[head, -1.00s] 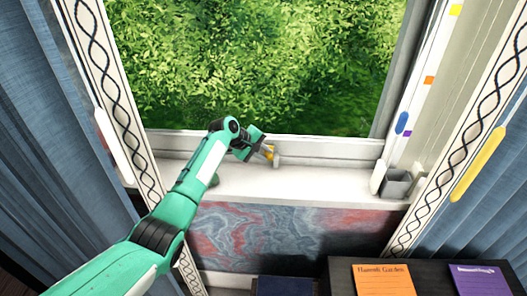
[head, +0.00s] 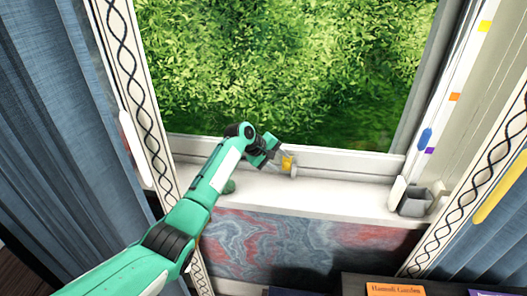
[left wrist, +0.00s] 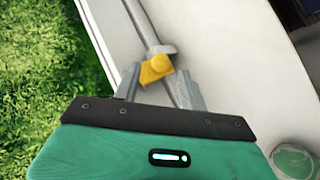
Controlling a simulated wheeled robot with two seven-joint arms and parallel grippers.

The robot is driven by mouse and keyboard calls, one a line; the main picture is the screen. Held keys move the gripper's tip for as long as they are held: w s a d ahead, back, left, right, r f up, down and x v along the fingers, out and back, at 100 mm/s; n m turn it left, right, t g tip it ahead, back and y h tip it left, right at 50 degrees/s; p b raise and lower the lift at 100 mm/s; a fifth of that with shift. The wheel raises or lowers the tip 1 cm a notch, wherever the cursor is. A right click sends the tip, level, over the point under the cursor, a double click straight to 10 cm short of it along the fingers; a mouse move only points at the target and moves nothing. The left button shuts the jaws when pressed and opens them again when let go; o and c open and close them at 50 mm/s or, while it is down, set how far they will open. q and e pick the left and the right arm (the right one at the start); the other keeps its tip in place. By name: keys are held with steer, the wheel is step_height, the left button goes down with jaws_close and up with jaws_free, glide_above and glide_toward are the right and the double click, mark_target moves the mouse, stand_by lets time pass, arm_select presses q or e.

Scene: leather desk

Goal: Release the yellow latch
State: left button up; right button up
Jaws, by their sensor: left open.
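The yellow latch (head: 287,163) is on the window's lower frame, just above the sill. My left gripper (head: 279,158) is at the latch, reaching in from the left. In the left wrist view its two grey fingers (left wrist: 158,85) are apart, with the latch at their tips and partly between them. I cannot tell whether they touch it. My right gripper is not in view.
A grey cup (head: 414,201) stands at the right end of the white sill (head: 330,200). A green round object (head: 229,187) sits on the sill beneath my arm. Blue curtains (head: 50,130) hang at the sides. A dark surface with an orange card (head: 394,289) is at lower right.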

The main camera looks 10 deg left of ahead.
arm_select(q)
steer(key=b+v, duration=0.2)
steer(key=v, duration=1)
